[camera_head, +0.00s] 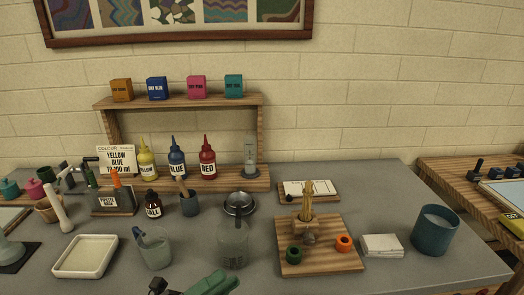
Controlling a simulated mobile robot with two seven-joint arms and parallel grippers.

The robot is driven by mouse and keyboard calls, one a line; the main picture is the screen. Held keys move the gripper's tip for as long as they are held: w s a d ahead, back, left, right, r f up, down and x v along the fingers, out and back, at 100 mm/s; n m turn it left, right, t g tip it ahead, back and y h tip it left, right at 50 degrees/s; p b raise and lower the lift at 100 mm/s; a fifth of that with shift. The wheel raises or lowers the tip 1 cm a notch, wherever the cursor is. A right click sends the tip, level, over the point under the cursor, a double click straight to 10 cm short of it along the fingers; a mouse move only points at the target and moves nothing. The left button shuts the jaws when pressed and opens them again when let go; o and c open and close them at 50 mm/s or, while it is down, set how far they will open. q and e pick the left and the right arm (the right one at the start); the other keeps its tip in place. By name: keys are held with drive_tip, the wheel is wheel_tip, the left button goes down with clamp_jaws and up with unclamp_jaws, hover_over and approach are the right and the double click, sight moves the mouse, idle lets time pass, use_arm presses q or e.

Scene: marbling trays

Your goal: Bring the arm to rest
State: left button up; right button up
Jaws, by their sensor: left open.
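My left gripper (168,289) shows only in part at the bottom edge, left of centre, with dark fingers and a green part of my arm beside it. It is open, and I see nothing between its fingers. It is in front of the grey table's glass beaker (155,254) and the taller glass jar (232,250). The rest of the left arm is cut off by the frame. My right gripper is not in view.
A white tray (86,275) is at the left, and a wooden board (320,262) with a green and an orange ring is right of centre. White papers (382,246) and a blue pot (434,232) stand right.

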use_arm(q)
drive_tip(key=s+a+f+n+t+y, duration=0.2)
drive_tip(key=a+f+n+y, duration=0.1)
drive_tip(key=f+n+y, duration=0.4)
drive_tip(key=s+a+f+n+t+y+p, duration=0.1)
drive_tip(key=a+f+n+t+y, duration=0.15)
drive_tip(key=f+n, duration=0.4)
drive_tip(key=s+a+f+n+t+y, duration=0.25)
drive_tip(key=f+n+y, duration=0.3)
drive_tip(key=n, duration=0.35)
drive_tip(key=s+a+f+n+g+y, duration=0.2)
drive_tip(key=s+f+n+g, duration=0.2)
drive_tip(key=s+f, duration=0.2)
drive_tip(key=s+a+f+n+g+y+p, duration=0.1)
drive_tip(key=s+a+f+n+g+y, duration=0.1)
drive_tip(key=s+f+n+g, duration=0.2)
drive_tip(key=s+f+n, duration=0.1)
drive_tip(key=s+f, duration=0.2)
drive_tip(key=s, duration=0.4)
drive_tip(key=shift+a+f, duration=0.3)
drive_tip(key=shift+a, duration=0.1)
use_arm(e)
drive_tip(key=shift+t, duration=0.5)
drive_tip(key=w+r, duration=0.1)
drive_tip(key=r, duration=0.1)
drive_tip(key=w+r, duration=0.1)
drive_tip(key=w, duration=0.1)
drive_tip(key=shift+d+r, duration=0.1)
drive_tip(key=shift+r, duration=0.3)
